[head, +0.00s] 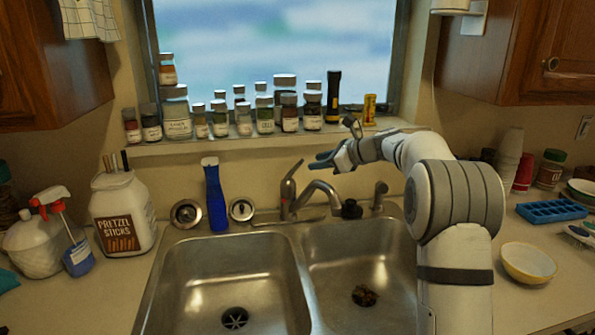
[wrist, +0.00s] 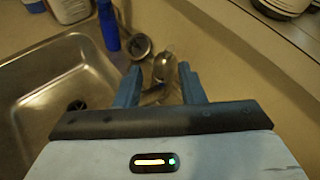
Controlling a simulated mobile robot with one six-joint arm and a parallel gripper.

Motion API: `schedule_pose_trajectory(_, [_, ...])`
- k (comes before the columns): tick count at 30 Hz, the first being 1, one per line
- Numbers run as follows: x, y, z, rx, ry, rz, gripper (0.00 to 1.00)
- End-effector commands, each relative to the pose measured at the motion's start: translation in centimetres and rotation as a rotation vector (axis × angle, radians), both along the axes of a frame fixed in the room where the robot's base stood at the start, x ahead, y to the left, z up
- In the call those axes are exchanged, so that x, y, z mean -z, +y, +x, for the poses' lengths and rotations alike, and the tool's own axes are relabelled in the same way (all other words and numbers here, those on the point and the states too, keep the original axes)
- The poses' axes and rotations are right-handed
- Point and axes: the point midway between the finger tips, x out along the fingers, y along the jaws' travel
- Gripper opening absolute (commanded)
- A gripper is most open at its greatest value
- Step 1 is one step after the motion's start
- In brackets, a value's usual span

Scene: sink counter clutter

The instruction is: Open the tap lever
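The tap (head: 287,205) stands behind the double sink, with its lever (head: 291,170) tilted up to the right and its spout (head: 322,187) curving over the right basin. My gripper (head: 318,161) is just right of the lever's top in the head view, above the spout. In the wrist view my gripper (wrist: 160,80) is open, its two blue fingers well apart. The metal tap (wrist: 163,66) shows between and beyond the fingertips, with nothing held. I cannot tell whether a finger touches the lever.
A blue bottle (head: 215,195) stands left of the tap, between two sink strainers (head: 242,209). Several jars line the windowsill (head: 240,141) behind. A pretzel jar (head: 122,212) stands on the left counter, and a yellow bowl (head: 528,264) on the right. The right basin (head: 360,265) holds dark scraps.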

Motion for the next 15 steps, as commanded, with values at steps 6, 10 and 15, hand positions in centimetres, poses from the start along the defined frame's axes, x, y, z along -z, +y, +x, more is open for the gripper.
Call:
schedule_pose_trajectory(6, [0.7,0.5,2.0,0.032,0.033,0.073,0.36])
schedule_pose_trajectory(10, [1.4,2.1,2.9,0.03,0.034,0.072,0.36])
schedule_pose_trajectory(15, [2.4,4.2,4.3,0.031,0.034,0.07,0.36])
